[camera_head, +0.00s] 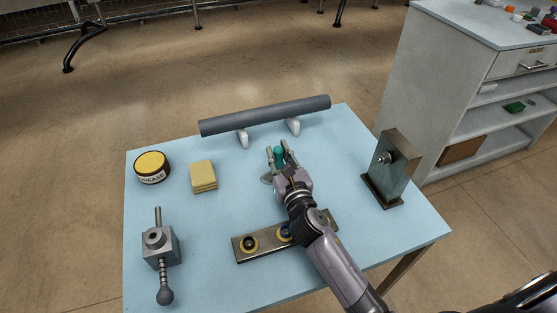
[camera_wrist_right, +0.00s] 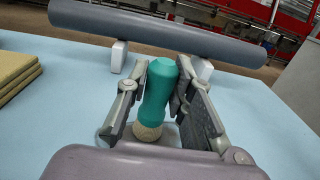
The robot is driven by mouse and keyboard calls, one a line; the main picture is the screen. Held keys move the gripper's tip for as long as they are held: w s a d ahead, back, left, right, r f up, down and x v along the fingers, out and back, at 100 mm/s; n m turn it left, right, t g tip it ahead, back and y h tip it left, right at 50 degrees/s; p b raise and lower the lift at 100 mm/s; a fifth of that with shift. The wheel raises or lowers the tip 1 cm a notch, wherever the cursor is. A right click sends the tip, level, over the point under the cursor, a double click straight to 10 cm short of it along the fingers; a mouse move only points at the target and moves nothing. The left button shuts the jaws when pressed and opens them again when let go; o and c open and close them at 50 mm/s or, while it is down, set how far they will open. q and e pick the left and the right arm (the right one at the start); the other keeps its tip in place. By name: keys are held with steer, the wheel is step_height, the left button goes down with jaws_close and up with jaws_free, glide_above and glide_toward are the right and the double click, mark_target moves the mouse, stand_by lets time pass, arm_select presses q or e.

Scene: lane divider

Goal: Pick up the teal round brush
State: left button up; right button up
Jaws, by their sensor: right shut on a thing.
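The teal round brush (camera_head: 279,155) is upright on the light blue table (camera_head: 235,215), near the middle of the far half. In the right wrist view the brush (camera_wrist_right: 157,93) has a teal handle on top and a tan bristle end at the bottom. My right gripper (camera_head: 280,154) is shut on the brush handle, with one finger on each side. It also shows in the right wrist view (camera_wrist_right: 158,100). Whether the bristles touch the table is hard to tell. My left gripper is not in view.
A dark grey roller (camera_head: 265,115) on two white supports lies just beyond the brush. A yellow tin (camera_head: 152,167), yellow pads (camera_head: 203,175) and a grey lever block (camera_head: 161,247) stand left. A metal bracket (camera_head: 396,165) stands right. A plate with rings (camera_head: 265,244) lies under my arm.

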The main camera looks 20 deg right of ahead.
jaws_close()
steer(key=shift+r, duration=0.1)
step_height(320, 180, up, 20)
steer(key=p, duration=0.6)
stand_by(2.2)
